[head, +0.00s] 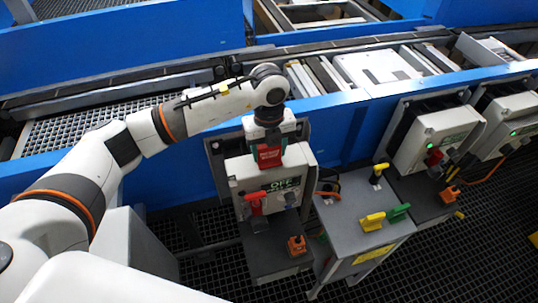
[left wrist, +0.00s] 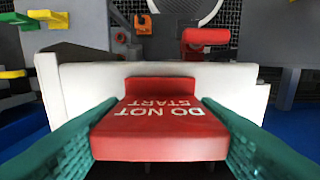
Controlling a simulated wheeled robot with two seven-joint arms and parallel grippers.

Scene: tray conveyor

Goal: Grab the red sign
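The red sign (left wrist: 160,125) reads "DO NOT START" and sits between the two green fingers of my left gripper (left wrist: 158,112) in the left wrist view. The fingers lie against both its sides, with no clear gap. In the head view my left gripper (head: 268,140) points down with the red sign (head: 269,156) at its fingers, just above the white control box (head: 240,172) marked OFF. The sign is at the top edge of this box; whether it touches the box is hidden. My right gripper is not in view.
A red handle (head: 254,203) is on the front of the box, with an orange piece (head: 297,245) below. A grey stand (head: 345,215) with yellow and green handles stands to the right. More control boxes (head: 435,140) line the blue conveyor (head: 180,165).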

